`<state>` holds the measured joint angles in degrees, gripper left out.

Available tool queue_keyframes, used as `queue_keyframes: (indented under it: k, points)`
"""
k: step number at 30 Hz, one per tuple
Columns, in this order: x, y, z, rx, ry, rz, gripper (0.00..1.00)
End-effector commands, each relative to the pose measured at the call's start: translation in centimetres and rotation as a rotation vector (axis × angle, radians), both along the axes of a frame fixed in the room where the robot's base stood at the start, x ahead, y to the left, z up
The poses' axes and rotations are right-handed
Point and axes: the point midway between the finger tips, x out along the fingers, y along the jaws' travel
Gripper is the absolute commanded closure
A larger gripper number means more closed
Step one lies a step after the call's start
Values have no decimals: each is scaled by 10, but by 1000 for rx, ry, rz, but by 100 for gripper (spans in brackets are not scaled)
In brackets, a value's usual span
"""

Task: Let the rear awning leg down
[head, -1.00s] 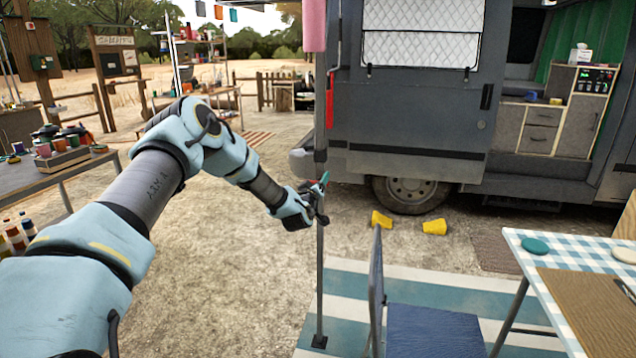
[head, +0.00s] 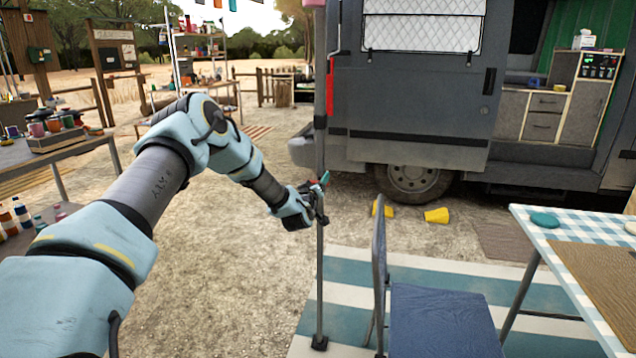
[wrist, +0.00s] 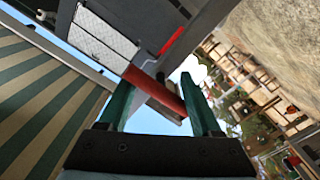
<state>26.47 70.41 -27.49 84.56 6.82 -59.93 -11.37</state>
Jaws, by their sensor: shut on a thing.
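The awning leg (head: 320,265) is a thin grey pole, upright in the head view, with a dark foot (head: 319,342) near the striped mat's left edge. I cannot tell whether the foot touches the ground. A thicker upper tube (head: 320,110) rises out of the top of the picture. My gripper (head: 320,190) is at the leg about mid-height, shut. In the wrist view a red grip-like piece (wrist: 157,92) lies across between the two green fingers. The striped awning (wrist: 35,100) is at the left of the wrist view.
The grey van (head: 420,100) stands behind the leg, with yellow wheel chocks (head: 436,215) by its wheel. A blue chair (head: 440,315) and a checked table (head: 540,222) are at right. A workbench (head: 60,150) is at left. Bare ground is open between.

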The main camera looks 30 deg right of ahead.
Motion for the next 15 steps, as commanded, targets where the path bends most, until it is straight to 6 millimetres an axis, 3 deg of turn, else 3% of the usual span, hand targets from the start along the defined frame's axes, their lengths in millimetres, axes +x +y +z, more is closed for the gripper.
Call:
queue_keyframes:
  k: [1,3,13,14,15]
  points:
    - [1,0,-11,7,-9,-1,100]
    - [1,0,-13,7,-9,-1,100]
    - [1,0,-11,7,-9,-1,100]
    - [1,0,-11,7,-9,-1,31]
    - [1,0,-11,6,-8,-1,27]
